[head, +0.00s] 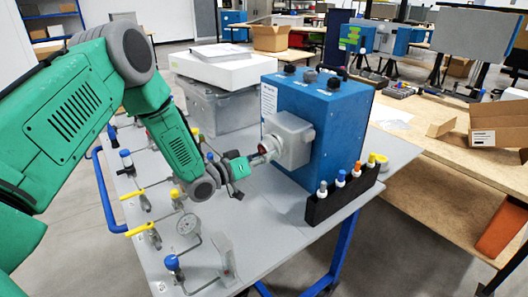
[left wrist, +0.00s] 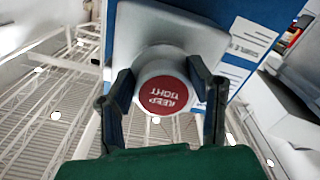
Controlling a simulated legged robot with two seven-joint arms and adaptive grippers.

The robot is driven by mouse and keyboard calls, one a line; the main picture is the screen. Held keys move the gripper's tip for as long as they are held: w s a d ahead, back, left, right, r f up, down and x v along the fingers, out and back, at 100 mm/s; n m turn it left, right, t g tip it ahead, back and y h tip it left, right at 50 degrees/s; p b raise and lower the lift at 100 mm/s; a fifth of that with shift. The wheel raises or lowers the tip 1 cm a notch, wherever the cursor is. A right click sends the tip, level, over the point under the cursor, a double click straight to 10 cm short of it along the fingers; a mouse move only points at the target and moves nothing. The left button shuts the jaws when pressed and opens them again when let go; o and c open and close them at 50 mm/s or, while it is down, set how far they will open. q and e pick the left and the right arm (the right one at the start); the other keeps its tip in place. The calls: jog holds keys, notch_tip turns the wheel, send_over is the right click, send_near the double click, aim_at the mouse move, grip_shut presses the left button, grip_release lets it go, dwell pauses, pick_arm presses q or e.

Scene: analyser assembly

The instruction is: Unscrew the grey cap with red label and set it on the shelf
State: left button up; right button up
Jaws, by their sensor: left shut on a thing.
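The grey cap with a round red label (left wrist: 163,95) sits on the grey housing (left wrist: 170,32) in the left wrist view, its label facing me. In the head view the cap (head: 269,146) is at the front of the housing (head: 290,138) on the blue analyser (head: 325,118). My left gripper (head: 258,158) is at the cap. In the left wrist view its fingers (left wrist: 160,80) are on both sides of the cap, shut on it. Whether the cap's thread is loose cannot be seen. My right gripper is not in view.
A black holder (head: 322,208) with several coloured-cap vials stands at the analyser's right front. A pressure gauge (head: 187,224), yellow-handled valves (head: 140,229) and tubing lie on the grey table (head: 265,228). A grey crate (head: 215,108) is behind. Bare tabletop lies before the analyser.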

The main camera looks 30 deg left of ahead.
pick_arm(q)
jog(key=shift+f, duration=0.1)
jog(key=shift+c, duration=1.1)
jog(key=shift+s+a+r+p, duration=0.2)
jog(key=shift+s+a+p, duration=0.1)
jog(key=shift+s+a, duration=0.15)
jog(key=shift+s+a, duration=0.1)
jog(key=shift+s, duration=0.3)
jog(key=p+v, duration=0.2)
jog(key=v, duration=0.5)
jog(key=shift+p, duration=0.3)
